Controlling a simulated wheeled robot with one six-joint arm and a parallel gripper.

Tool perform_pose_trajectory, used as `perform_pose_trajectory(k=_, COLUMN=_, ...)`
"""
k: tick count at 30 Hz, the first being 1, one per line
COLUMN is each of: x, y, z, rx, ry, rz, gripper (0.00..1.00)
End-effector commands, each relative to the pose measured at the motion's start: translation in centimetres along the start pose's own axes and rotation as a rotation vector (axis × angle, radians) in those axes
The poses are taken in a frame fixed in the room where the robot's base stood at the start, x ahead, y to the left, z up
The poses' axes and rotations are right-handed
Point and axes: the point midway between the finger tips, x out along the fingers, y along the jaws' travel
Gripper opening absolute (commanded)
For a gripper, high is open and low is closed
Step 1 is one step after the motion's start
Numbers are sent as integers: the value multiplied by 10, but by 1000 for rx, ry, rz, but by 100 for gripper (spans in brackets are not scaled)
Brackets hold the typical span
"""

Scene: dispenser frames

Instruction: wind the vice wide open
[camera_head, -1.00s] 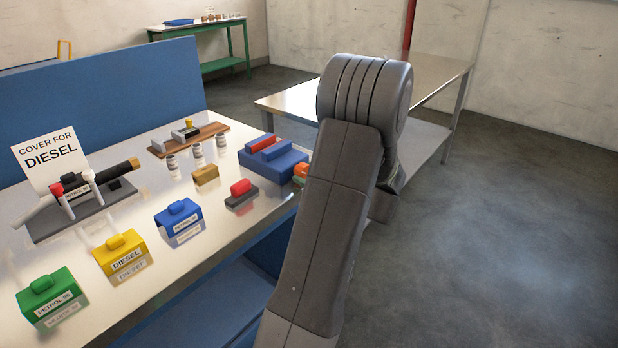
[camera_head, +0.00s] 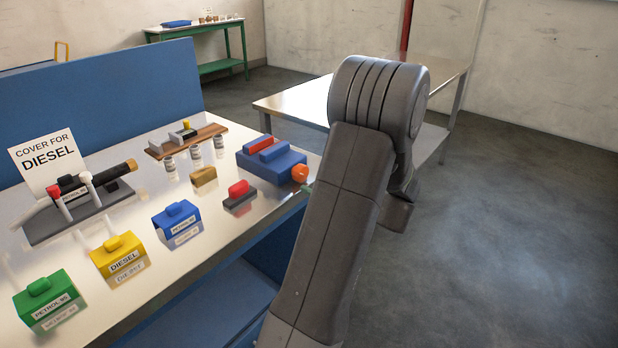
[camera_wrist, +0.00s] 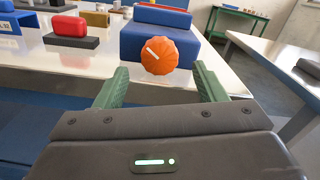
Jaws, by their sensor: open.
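The blue vice (camera_head: 262,168) stands at the right end of the bench, with a red block (camera_head: 267,148) on its top. Its round orange knob (camera_head: 300,173) faces the bench's front edge. In the wrist view the knob (camera_wrist: 166,62) shows a slanted white mark on its face, in front of the blue vice body (camera_wrist: 135,40). My gripper (camera_wrist: 161,85) is open and empty. Its two green fingers stand wide apart, one on each side of the knob and short of it, not touching it. In the head view my arm hides most of the gripper.
A red piece on a dark base (camera_head: 240,196) sits left of the vice, near a tan block (camera_head: 204,177). Blue, yellow and green labelled covers line the bench front. A steel table (camera_head: 300,100) stands behind my arm. The floor at right is clear.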

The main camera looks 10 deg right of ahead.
Motion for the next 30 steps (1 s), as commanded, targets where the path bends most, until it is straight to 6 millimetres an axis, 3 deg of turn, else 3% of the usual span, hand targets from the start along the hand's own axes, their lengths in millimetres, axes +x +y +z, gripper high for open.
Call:
perform_pose_trajectory(k=6, x=-51, y=0, z=-1, rx=1, ry=2, rz=-4, gripper=64)
perform_pose_trajectory(k=12, x=-83, y=0, z=0, rx=0, ry=1, rz=-2, gripper=64)
perform_pose_trajectory(k=18, x=-95, y=0, z=0, rx=0, ry=0, rz=0, gripper=64)
perform_pose_trajectory(k=30, x=-94, y=-1, z=4, rx=51, ry=0, rz=1, gripper=64)
